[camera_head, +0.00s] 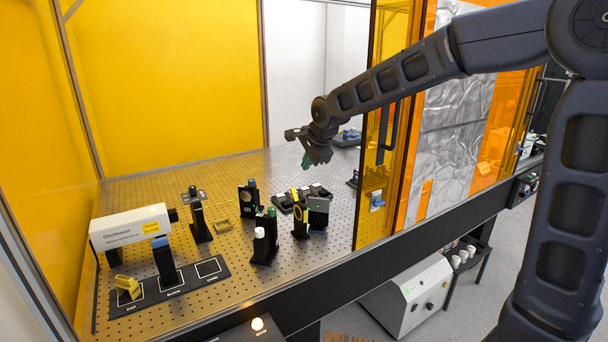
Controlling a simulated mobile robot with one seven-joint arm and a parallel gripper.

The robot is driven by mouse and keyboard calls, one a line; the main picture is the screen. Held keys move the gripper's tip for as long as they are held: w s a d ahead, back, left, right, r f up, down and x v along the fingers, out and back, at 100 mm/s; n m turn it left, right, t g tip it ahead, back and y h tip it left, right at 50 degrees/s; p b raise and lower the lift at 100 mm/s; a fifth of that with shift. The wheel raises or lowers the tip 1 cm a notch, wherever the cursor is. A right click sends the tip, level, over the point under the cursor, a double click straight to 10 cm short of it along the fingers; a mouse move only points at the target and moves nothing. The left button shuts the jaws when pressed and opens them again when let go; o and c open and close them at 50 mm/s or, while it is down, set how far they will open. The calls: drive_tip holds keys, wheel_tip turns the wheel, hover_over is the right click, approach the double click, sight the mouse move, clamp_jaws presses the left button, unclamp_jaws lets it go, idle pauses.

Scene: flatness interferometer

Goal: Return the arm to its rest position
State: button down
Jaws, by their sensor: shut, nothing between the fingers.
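My dark arm reaches in from the right, and my gripper (316,160) hangs above the perforated optical table (190,268) inside the orange-walled enclosure. The gripper points down, and its fingertips look greenish. It is shut and holds nothing. It is behind and above the group of optical mounts and touches none of them that I can see. The fine shape of the fingers is too small to make out.
A white laser box (125,228) and a black labelled tray (175,286) are at left. Several mounts, including a yellow-ringed one (300,215), stand mid-table. An orange door panel (383,150) is close to my forearm. A grey cabinet (410,298) stands below.

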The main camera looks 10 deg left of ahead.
drive_tip(key=s+d+r+n+t, duration=0.1)
drive_tip(key=s+d+r+n, duration=0.3)
drive_tip(key=d, duration=0.3)
drive_tip(key=s+d+r+n+t, duration=0.1)
drive_tip(key=s+d+r+n, duration=0.15)
drive_tip(key=d+r, duration=0.5)
drive_tip(key=s+d+f+n+h, duration=0.1)
drive_tip(key=d+f+h, duration=0.15)
drive_tip(key=d, duration=0.65)
drive_tip(key=s+d+f+n+h, duration=0.1)
drive_tip(key=d+f, duration=0.2)
drive_tip(key=d, duration=0.7)
drive_tip(key=s+d+f+g, duration=0.1)
drive_tip(key=s+d+f, duration=0.2)
drive_tip(key=s+d, duration=0.2)
drive_tip(key=s+d+f+g+h, duration=0.1)
drive_tip(key=s+d+f, duration=0.3)
drive_tip(key=d, duration=0.4)
drive_tip(key=shift+s+d, duration=0.35)
drive_tip(key=shift+d, duration=0.05)
drive_tip(key=shift+n, duration=0.25)
